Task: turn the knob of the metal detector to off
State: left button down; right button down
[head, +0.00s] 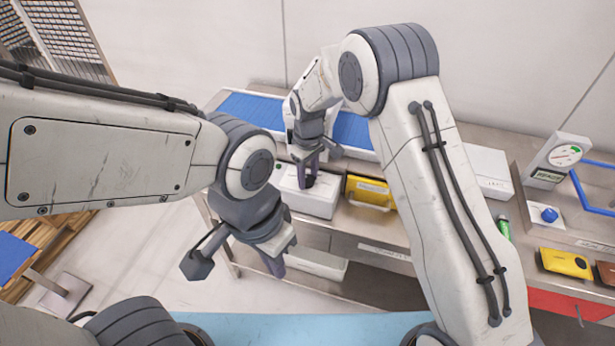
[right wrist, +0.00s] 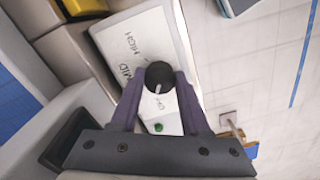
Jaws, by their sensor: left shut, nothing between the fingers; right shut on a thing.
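The metal detector is a white box (head: 305,200) on the bench in the middle of the head view. In the right wrist view its white panel (right wrist: 150,30) carries lettering; HIGH and MID can be read, and other letters are unclear. A round black knob (right wrist: 159,76) stands on the panel, with a white mark on its lower side, toward a green light (right wrist: 158,127). My right gripper (head: 310,172) is shut on the knob, one finger on each side.
A yellow case (head: 370,192) stands just right of the white box. A blue conveyor belt (head: 250,107) runs behind. A blue knob (head: 549,214), a dial gauge (head: 565,155), a green cylinder (head: 504,228) and a yellow device (head: 565,263) are at right. Open floor lies left.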

aim_at(308, 178)
jog(key=shift+w+n, duration=0.1)
jog(key=shift+n, duration=0.9)
jog(key=shift+r, duration=0.1)
jog(key=shift+c, duration=1.9)
grip_release()
notch_tip(308, 178, up, 10)
jog(key=b, duration=0.2)
jog(key=shift+r+b, duration=0.2)
jog(key=shift+b, duration=0.15)
